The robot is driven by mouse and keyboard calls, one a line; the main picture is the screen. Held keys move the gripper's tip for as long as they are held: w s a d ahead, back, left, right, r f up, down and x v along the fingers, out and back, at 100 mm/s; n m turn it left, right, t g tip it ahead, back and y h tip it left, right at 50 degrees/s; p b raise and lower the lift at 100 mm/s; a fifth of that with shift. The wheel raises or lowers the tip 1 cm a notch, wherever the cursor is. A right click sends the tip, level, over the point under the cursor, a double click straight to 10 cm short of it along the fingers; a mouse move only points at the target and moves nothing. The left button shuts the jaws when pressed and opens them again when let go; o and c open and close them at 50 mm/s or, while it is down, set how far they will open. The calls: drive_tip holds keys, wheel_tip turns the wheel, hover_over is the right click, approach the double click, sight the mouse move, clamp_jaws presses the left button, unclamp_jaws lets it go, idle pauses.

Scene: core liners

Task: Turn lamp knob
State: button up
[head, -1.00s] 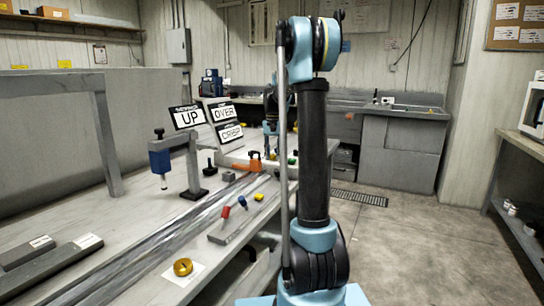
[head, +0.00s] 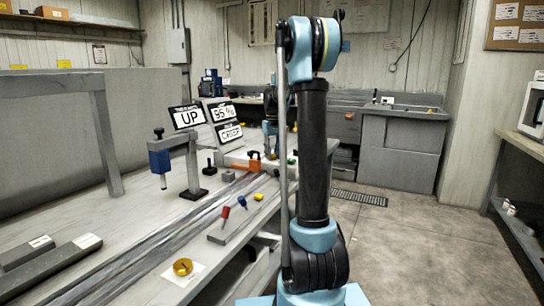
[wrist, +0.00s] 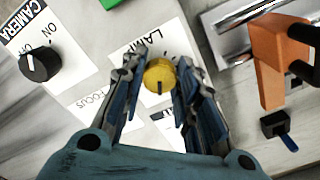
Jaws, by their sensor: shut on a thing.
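The yellow lamp knob (wrist: 159,75) sits on a pale panel by a label reading LAMP, partly covered by my fingers. A dark pointer line on the knob points to the bottom of the wrist view. My gripper (wrist: 160,82) is shut on the knob, one finger on each side. In the head view my arm's end is over the far part of the bench, and the knob cannot be made out. Three display cards stand on the bench: one reads UP (head: 186,117), the middle one reads about 95 % (head: 223,112), and the lower one (head: 229,133) seems to read CRISP.
A black CAMERA knob (wrist: 40,63) with ON and OFF marks is left of my gripper. A FOCUS label is nearer. An orange clamp (wrist: 270,60) stands close on the right, with a small black part (wrist: 277,127) below it. A blue-headed stand (head: 160,160) is on the bench.

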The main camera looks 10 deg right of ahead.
sight(273, 155)
idle(0.5)
drive_tip(key=o, duration=1.1)
drive_tip(key=shift+c, duration=0.2)
drive_tip(key=shift+r, duration=0.15)
wheel_tip(273, 155, up, 12)
drive_tip(key=shift+w+f, duration=0.15)
drive_tip(key=shift+f, duration=0.05)
drive_tip(key=s+f+m+t, duration=0.1)
drive_tip(key=s+f, duration=0.3)
drive_tip(key=s, duration=0.9)
drive_tip(key=s+f, duration=0.4)
drive_tip(key=s, duration=1)
drive_tip(key=s+f+m+t, duration=0.1)
drive_tip(key=s+f, duration=1.6)
drive_tip(key=shift+a, duration=0.2)
